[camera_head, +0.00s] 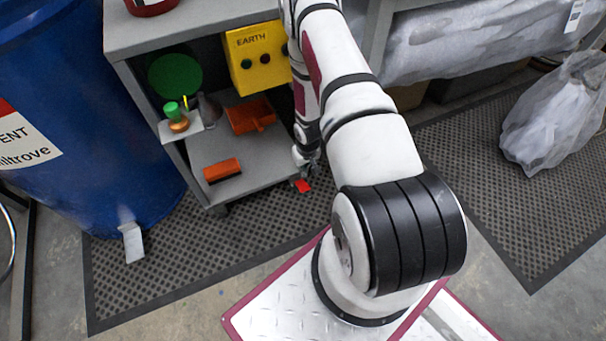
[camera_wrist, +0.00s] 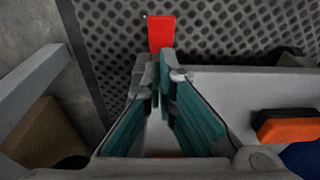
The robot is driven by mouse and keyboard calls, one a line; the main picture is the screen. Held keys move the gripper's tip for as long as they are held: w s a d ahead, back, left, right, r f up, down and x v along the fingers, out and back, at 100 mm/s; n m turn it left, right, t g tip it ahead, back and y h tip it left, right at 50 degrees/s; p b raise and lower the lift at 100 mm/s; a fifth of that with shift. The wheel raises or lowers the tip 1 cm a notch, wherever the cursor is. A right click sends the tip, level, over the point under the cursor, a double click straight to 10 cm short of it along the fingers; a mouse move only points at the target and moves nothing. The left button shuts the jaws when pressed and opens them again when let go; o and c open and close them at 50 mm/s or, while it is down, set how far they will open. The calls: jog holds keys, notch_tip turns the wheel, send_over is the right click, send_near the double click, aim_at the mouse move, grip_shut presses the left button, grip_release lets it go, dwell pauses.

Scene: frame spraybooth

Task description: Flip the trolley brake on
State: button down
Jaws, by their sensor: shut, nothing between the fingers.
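The trolley (camera_head: 195,32) is a grey shelf unit at the left of centre in the head view. Its brake is a small red tab (camera_head: 303,186) low at the trolley's front right corner, over the dark mat. In the wrist view the red tab (camera_wrist: 161,33) stands just past my fingertips. My gripper (camera_head: 306,166) is down beside that corner, close to the tab. In the wrist view my gripper (camera_wrist: 163,82) has its teal-padded fingers together at the tips, with nothing between them. I cannot tell whether the fingertips touch the tab.
The lower shelf holds an orange-and-black block (camera_head: 222,170) and an orange tool (camera_head: 250,116). A yellow EARTH box (camera_head: 256,60) is above. A blue drum (camera_head: 90,130) stands left. A plastic bag (camera_head: 553,120) sits right. Perforated mats (camera_head: 270,213) cover the floor in front.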

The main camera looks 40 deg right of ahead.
aim_at(302, 185)
jog(key=f+b, duration=0.1)
jog(key=f, duration=0.2)
jog(key=f+b, duration=0.1)
jog(key=f, duration=0.2)
jog(key=w+f+b, duration=0.1)
jog(key=f, duration=0.2)
jog(key=shift+d+b, duration=0.2)
jog(key=shift+b, duration=0.15)
jog(key=shift+s+a+f, duration=0.1)
jog(key=shift+a, duration=0.05)
